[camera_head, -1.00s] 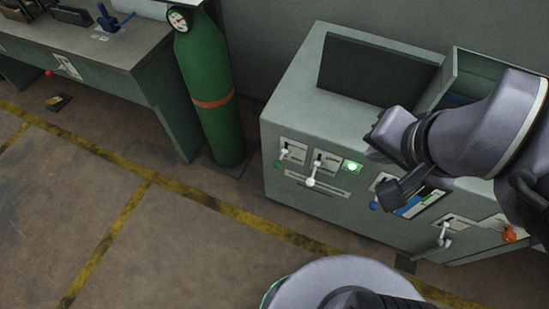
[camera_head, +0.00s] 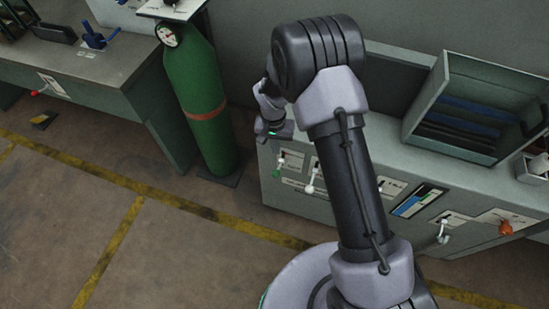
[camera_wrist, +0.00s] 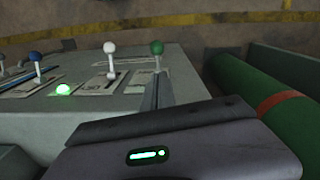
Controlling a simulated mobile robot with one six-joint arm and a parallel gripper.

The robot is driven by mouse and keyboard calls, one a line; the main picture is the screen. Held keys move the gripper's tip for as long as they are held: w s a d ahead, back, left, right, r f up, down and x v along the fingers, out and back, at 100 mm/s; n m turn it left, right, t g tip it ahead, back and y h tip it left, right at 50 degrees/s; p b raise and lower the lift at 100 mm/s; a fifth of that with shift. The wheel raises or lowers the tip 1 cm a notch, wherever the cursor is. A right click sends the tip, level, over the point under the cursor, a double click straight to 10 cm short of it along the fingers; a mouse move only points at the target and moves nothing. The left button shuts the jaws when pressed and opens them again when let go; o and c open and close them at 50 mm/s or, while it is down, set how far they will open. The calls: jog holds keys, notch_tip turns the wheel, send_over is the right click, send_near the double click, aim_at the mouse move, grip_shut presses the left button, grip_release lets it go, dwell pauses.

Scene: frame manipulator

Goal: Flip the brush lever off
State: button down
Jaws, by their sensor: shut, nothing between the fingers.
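Several levers with coloured knobs stand on the grey cabinet's sloped panel; I cannot read which is labelled brush. A green-knobbed lever (camera_head: 276,173) is at the left end, with a white-knobbed lever (camera_head: 311,188) beside it. In the wrist view, the green-knobbed lever (camera_wrist: 157,48) shows just beyond my gripper (camera_wrist: 158,82), whose narrow fingers are shut and empty. Whether they touch it is unclear. The white-knobbed lever (camera_wrist: 110,48) and a blue-knobbed lever (camera_wrist: 35,56) are to its left. In the head view, the fingers are hard to make out.
A green gas cylinder (camera_head: 197,95) stands left of the cabinet (camera_head: 395,90). A lit green lamp (camera_wrist: 63,89) sits between the white and blue levers. Farther right are another white-knobbed lever (camera_head: 443,238) and an orange knob (camera_head: 506,228). An open bin (camera_head: 470,75) is on top.

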aim_at(276, 174)
notch_tip(276, 174, down, 10)
jog(key=b, duration=0.3)
jog(key=shift+d, duration=0.25)
jog(key=shift+s+a+f+b, duration=0.1)
jog(key=shift+s+f+b, duration=0.15)
jog(key=shift+b, duration=0.35)
dwell(0.3)
jog(key=shift+s+a+f+b, duration=0.2)
jog(key=shift+s+f+b, duration=0.45)
jog(key=shift+f+b, duration=0.25)
jog(key=shift+r, duration=0.3)
jog(key=shift+r+p, duration=0.5)
jog(key=shift+r, duration=0.25)
